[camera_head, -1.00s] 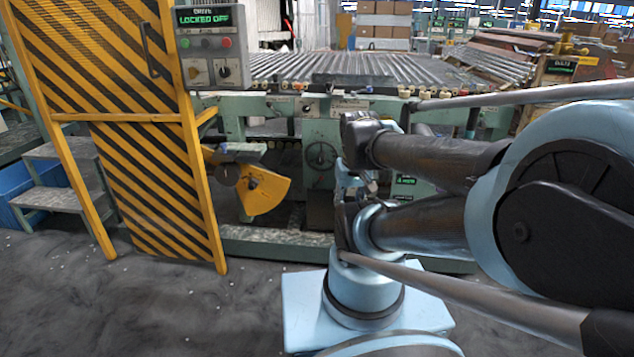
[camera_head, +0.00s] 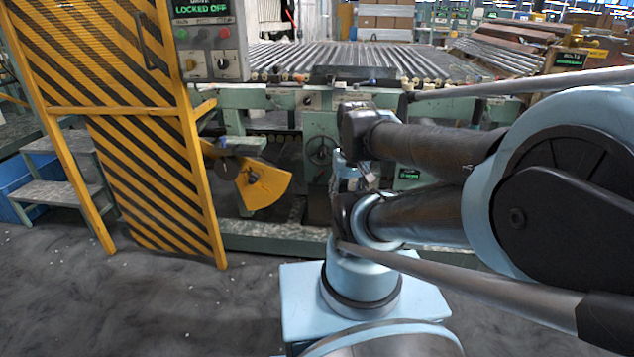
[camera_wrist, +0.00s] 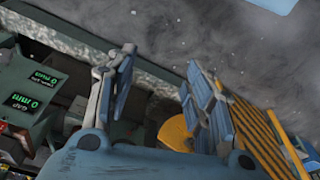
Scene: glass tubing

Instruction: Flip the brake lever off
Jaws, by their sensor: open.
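I cannot pick out the brake lever with certainty. A yellow fan-shaped plate (camera_head: 264,186) stands beside a dark round hub (camera_head: 228,168), low on the green machine in the head view. In the wrist view a yellow curved part (camera_wrist: 174,133), probably the same plate, shows between and behind my fingers. My gripper (camera_wrist: 161,56) is open and empty, with its two blue fingers spread apart. In the head view my arm hides most of the gripper.
A yellow-and-black striped gate (camera_head: 150,190) stands left of the plate. A control box (camera_head: 210,42) reading "LOCKED OFF" hangs beside it. The roller conveyor (camera_head: 350,58) lies behind. Grey steps (camera_head: 65,190) are at the left. The grey floor (camera_head: 130,310) in front is clear.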

